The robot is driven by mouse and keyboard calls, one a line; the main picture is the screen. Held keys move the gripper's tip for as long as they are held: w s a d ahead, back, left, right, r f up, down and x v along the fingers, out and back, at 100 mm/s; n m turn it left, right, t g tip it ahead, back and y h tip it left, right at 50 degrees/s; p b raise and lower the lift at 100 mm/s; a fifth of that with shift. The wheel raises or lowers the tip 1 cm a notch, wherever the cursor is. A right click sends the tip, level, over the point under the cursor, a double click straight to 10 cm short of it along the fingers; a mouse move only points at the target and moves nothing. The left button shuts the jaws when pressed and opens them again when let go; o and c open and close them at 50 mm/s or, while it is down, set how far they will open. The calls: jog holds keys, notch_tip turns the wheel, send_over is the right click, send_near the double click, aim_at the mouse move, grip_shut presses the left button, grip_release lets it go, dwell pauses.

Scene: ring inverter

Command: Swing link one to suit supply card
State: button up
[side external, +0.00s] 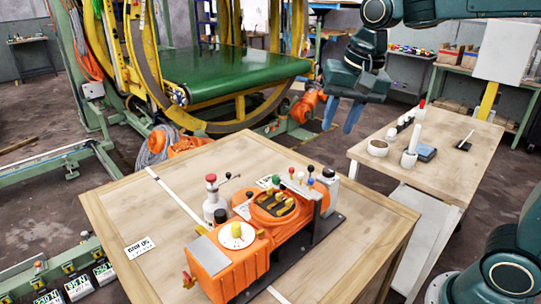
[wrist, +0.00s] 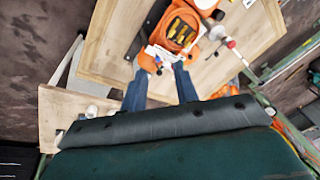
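An orange machine (side external: 230,262) stands on the wooden table. In its top is a dark recess with several yellow links (side external: 272,205); these also show in the wrist view (wrist: 181,32). I cannot tell which link is number one or exactly how each lies. A white card (side external: 139,247) with dark print lies flat on the table's left part; its print is too small to read surely. My gripper (side external: 338,128) is open and empty, fingers pointing down, behind and above the machine in the side view. In the wrist view its blue fingertips (wrist: 160,68) are apart, short of the machine.
A side table (side external: 470,165) holds cups and tools. A green conveyor (side external: 225,70) stands behind.

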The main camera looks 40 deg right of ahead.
jog(key=w+f+m+g, duration=0.1)
jog(key=w+f+m, duration=0.25)
jog(key=w, duration=0.55)
jog(key=m+g, duration=0.2)
jog(key=m, duration=0.4)
send_over(270, 188)
notch_tip(270, 188, down, 7)
jog(key=shift+f, duration=0.15)
notch_tip(270, 188, down, 14)
jog(key=shift+d+r, duration=0.1)
jog(key=shift+r, duration=0.15)
grip_shut()
